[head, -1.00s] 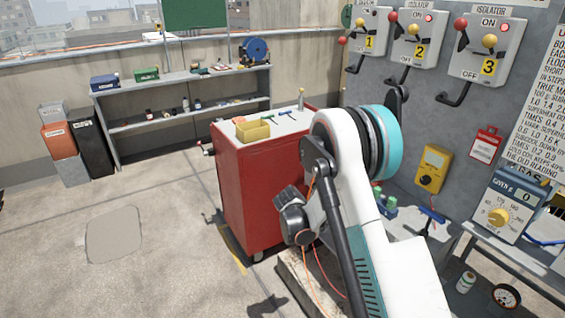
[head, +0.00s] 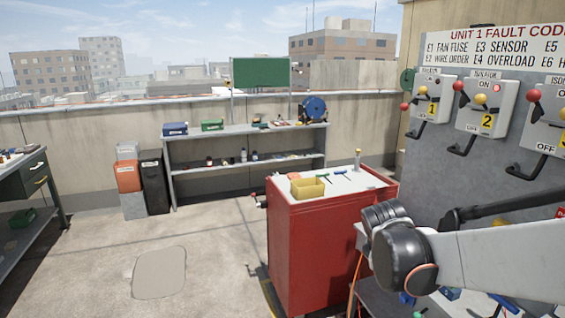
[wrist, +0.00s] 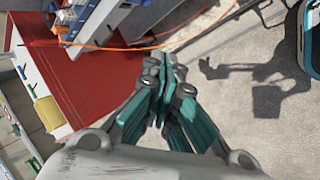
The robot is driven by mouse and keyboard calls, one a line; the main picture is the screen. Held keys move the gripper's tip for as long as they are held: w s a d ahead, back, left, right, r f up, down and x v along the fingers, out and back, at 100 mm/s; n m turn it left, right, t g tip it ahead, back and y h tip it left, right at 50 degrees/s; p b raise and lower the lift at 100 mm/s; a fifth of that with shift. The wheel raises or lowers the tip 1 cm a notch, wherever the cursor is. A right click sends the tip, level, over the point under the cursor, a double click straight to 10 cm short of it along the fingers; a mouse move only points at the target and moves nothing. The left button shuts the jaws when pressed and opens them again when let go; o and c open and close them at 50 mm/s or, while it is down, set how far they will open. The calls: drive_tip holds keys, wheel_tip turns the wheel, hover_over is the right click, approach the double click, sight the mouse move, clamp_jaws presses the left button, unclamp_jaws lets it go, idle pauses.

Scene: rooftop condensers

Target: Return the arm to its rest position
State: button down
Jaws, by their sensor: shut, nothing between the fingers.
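My arm reaches in from the right edge of the head view, its white link lying nearly level in front of the grey isolator panel (head: 428,148). The fingers of my gripper are not clear in the head view. In the wrist view my gripper (wrist: 166,75) has its teal fingers together and empty, pointing over the concrete floor. The red tool cabinet (head: 320,235) stands just left of my arm, and its red side (wrist: 105,80) shows at the left of the wrist view.
A yellow bin (head: 307,188) sits on the cabinet top. An orange cable (wrist: 150,46) runs past my fingers. A grey shelf (head: 245,142) stands at the back wall, with a dark bench (head: 38,190) at left. The floor (head: 215,255) left of the cabinet is clear.

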drive_tip(key=s+a+r+m+t+y, duration=0.1)
drive_tip(key=s+a+r+m, duration=0.1)
drive_tip(key=s+m, duration=0.4)
drive_tip(key=s+a+r+m+t+y, duration=0.1)
drive_tip(key=s+m, duration=0.5)
drive_tip(key=s, duration=0.9)
drive_tip(key=shift+s+a+r+y, duration=0.3)
drive_tip(key=shift+a+r+y, duration=0.55)
drive_tip(key=shift+a, duration=0.5)
